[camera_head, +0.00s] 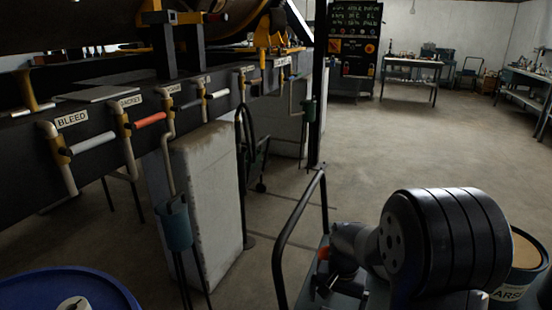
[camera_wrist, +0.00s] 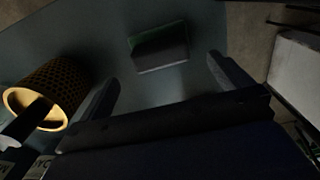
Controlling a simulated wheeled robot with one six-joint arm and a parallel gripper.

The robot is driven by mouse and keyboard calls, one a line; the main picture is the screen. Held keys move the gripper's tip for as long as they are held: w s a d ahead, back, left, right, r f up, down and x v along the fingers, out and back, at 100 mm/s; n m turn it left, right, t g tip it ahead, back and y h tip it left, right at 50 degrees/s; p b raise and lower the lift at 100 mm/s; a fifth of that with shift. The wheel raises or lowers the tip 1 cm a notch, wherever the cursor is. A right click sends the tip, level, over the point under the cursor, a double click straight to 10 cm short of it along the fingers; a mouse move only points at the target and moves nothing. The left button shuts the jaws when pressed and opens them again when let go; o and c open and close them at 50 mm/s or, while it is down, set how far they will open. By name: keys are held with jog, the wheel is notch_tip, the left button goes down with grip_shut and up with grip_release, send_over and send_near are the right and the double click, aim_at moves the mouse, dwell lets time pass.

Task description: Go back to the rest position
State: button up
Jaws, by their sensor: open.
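My gripper (camera_wrist: 162,72) shows in the wrist view with its two dark fingers spread wide apart. It is open and I see nothing held between them. It points down over a dim grey surface (camera_wrist: 115,45). A dark green block (camera_wrist: 160,48) lies on that surface, beyond the fingertips. In the head view my arm's dark rounded links fill the lower right, and my gripper cannot be made out there.
A yellow perforated cylinder (camera_wrist: 48,90) lies left of my gripper. In the head view, a row of labelled valve handles, including BLEED (camera_head: 92,142), lines the left. A blue drum (camera_head: 65,287) stands lower left. Floor (camera_head: 400,135) is open towards the back benches (camera_head: 412,72).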

notch_tip(320, 180, down, 8)
jog(key=shift+r+b, duration=0.25)
jog(key=shift+b, duration=0.45)
notch_tip(320, 180, up, 11)
jog(key=p, duration=0.2)
jog(key=shift+p, duration=0.3)
jog(key=r+p, duration=0.1)
jog(key=p, duration=0.2)
jog(key=shift+n, duration=0.4)
jog(key=shift+s+r+n+p, duration=0.1)
jog(key=shift+n+p, duration=0.2)
jog(key=shift+p, duration=0.95)
